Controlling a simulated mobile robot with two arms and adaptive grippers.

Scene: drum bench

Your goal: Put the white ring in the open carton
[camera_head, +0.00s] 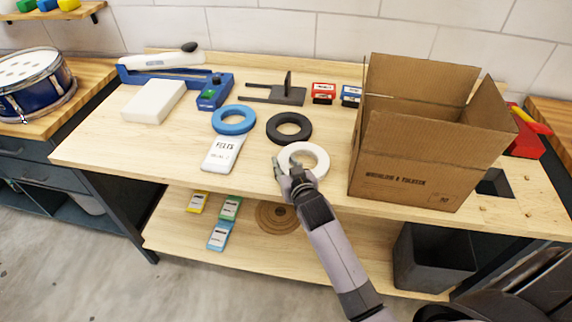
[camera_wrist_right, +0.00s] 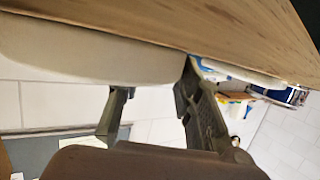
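The white ring (camera_head: 320,161) lies flat near the front edge of the bench, just left of the open carton (camera_head: 405,155). It also fills the upper left of the right wrist view (camera_wrist_right: 90,52). The carton is brown cardboard, upright, with its flaps raised; its inner floor is hidden. My right gripper (camera_head: 284,168) is at the ring's left front side. In the right wrist view the right gripper (camera_wrist_right: 155,88) has its fingers apart, close to the ring's edge; whether they touch it is unclear. My left gripper is not in view.
A black ring (camera_head: 289,139) and a blue ring (camera_head: 214,121) lie behind and left, the blue one by a white labelled packet (camera_head: 220,155). A black stand (camera_head: 281,95) and small red and blue boxes are farther back. A red bin (camera_head: 526,146) is right of the carton.

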